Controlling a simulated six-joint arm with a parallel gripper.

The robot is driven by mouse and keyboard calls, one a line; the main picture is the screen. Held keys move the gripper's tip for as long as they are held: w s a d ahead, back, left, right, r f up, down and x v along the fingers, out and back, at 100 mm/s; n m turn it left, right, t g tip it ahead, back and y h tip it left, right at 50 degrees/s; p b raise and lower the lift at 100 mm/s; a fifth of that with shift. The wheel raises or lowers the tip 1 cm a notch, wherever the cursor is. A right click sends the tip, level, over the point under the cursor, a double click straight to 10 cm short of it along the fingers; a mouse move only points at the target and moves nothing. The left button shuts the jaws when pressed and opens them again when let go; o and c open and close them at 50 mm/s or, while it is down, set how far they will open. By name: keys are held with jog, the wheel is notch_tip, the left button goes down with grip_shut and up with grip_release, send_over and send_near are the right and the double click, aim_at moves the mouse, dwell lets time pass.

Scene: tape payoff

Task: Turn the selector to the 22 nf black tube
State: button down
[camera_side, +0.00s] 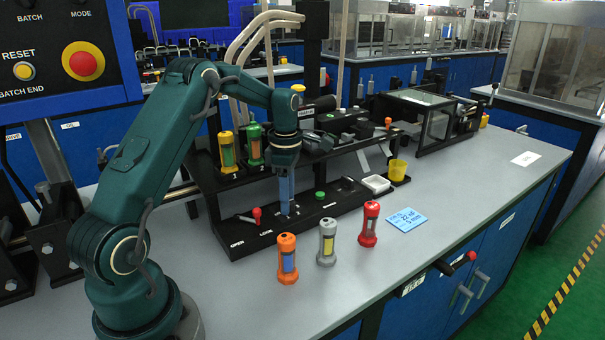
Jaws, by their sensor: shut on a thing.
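My gripper (289,211), with blue fingers, points straight down at the black base panel (245,240). It is shut on a small part there, which I take to be the selector; the fingers hide most of it, so its pointing direction cannot be read. A yellow tube (227,150) and a green tube (254,145) stand upright in the black rack behind. I cannot clearly make out a black tube; the arm covers part of the rack. A blue card (406,220) on the bench seems to read 22 nF, 5 mm.
An orange tube (287,258), a grey tube (327,242) and a red tube (369,224) stand in front of the panel. A red-knobbed lever (257,214) and a green button (320,196) flank my gripper. A yellow cup (397,169) stands right.

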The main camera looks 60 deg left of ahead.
jog(key=shift+r, duration=0.1)
dwell(0.4)
jog(key=c, duration=0.5)
grip_release()
jog(key=shift+r, duration=2.55)
jog(key=shift+d, duration=0.1)
